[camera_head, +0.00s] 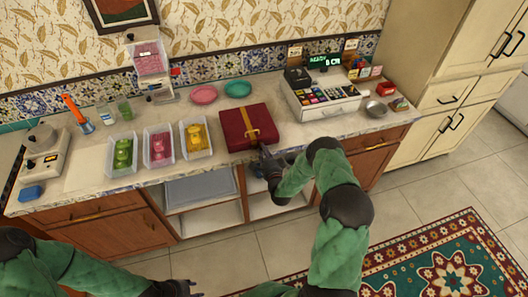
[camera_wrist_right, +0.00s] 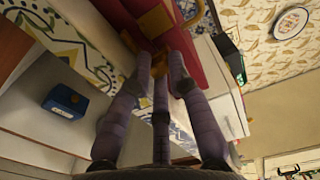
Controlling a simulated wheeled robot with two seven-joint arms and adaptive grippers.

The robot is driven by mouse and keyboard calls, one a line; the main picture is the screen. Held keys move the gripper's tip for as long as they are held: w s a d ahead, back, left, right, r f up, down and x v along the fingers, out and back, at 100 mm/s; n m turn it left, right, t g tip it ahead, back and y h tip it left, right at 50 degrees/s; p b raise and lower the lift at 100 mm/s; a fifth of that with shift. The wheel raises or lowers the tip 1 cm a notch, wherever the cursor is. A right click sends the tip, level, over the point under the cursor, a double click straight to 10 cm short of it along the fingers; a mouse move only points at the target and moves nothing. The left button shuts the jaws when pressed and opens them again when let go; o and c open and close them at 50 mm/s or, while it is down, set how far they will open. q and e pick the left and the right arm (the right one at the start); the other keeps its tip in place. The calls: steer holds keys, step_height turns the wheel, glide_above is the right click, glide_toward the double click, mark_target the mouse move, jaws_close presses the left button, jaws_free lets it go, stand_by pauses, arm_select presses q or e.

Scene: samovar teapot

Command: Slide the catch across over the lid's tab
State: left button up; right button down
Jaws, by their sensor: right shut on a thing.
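A dark red box (camera_head: 233,120) with a gold strap on its lid stands closed at the counter's front edge. The gold tab (camera_head: 250,134) hangs from the lid's front. My right gripper (camera_head: 264,150) is at the box's front face. In the right wrist view its dark fingers (camera_wrist_right: 160,62) are closed around a small gold piece, the catch (camera_wrist_right: 143,73), just below the wider gold tab (camera_wrist_right: 155,22). The fingers partly hide the catch, so I cannot tell whether it lies over the tab. My left gripper (camera_head: 180,288) is low at the bottom edge, away from the counter; its jaws are unclear.
Clear bins (camera_head: 195,138) of coloured goods stand left of the box. Pink (camera_head: 204,95) and teal (camera_head: 238,88) plates lie behind. Open shelves (camera_head: 200,190) are below the counter. A blue object (camera_wrist_right: 67,102) shows in the wrist view.

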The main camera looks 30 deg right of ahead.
mark_target(254, 146)
steer(key=a, duration=0.1)
steer(key=a+b, duration=0.1)
steer(key=a, duration=0.1)
steer(key=shift+w+a+f, duration=0.15)
steer(key=shift+w+a, duration=0.1)
steer(key=shift+w, duration=0.1)
steer(key=c, duration=1.4)
jaws_free()
steer(key=v, duration=1.2)
steer(key=shift+a, duration=0.1)
